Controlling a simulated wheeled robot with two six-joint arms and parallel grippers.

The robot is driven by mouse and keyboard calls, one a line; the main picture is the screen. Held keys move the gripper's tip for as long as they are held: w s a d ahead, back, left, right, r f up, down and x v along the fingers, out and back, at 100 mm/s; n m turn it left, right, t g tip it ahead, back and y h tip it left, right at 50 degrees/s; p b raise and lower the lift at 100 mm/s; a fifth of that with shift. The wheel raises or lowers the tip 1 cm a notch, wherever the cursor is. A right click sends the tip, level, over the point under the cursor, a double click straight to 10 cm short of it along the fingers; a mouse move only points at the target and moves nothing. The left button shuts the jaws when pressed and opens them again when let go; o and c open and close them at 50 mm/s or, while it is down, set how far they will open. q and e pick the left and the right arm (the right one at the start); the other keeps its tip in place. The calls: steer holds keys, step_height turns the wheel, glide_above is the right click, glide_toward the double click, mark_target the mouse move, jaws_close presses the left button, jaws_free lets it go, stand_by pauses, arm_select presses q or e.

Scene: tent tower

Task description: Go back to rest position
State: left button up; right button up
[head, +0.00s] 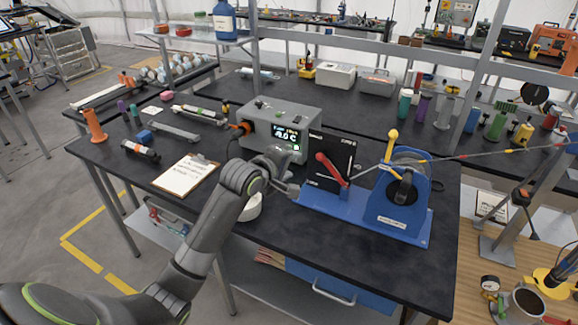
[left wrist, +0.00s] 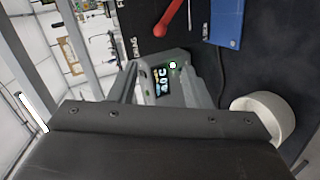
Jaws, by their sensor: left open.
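My left arm comes in from the lower left in the head view. Its left gripper (head: 290,188) is over the black workbench (head: 375,268), in front of the grey box with a lit display (head: 282,133) and left of the blue winch stand (head: 405,212). In the left wrist view the open fingers of the left gripper (left wrist: 165,78) show with the lit display (left wrist: 163,82) seen between them, and nothing is held. My right gripper is in neither view.
A white roll (head: 252,207) lies on the bench beside my wrist; it also shows in the left wrist view (left wrist: 268,115). A red lever (head: 331,169) stands close right of the gripper. A clipboard (head: 186,175) lies to the left.

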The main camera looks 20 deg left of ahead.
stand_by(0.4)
arm_select(q)
steer(key=s+f+m+g, duration=0.3)
steer(key=s+f+m, duration=0.1)
steer(key=s+f, duration=0.5)
steer(key=s+a+f+m+g+y, duration=0.1)
steer(key=s+f+m+g, duration=0.15)
steer(key=s, duration=0.75)
steer(key=s+a+f+m+g+y, duration=0.15)
steer(key=s+f+m, duration=0.25)
steer(key=s, duration=0.7)
steer(key=s+f+m+g+y, duration=0.1)
steer(key=s+f+m+g, duration=0.15)
steer(key=s, duration=0.75)
step_height(320, 180, down, 28)
steer(key=a+r+g+b, duration=0.1)
steer(key=a+b, duration=0.1)
steer(key=b, duration=0.1)
steer(key=s+d+f+g+b, duration=0.1)
steer(key=s+f+b, duration=0.1)
steer(key=s+f, duration=1.3)
step_height(320, 180, down, 4)
steer(key=shift+s+d+r+m+h, duration=0.15)
steer(key=shift+s+d+m+h, duration=0.2)
steer(key=shift+m+h, duration=0.1)
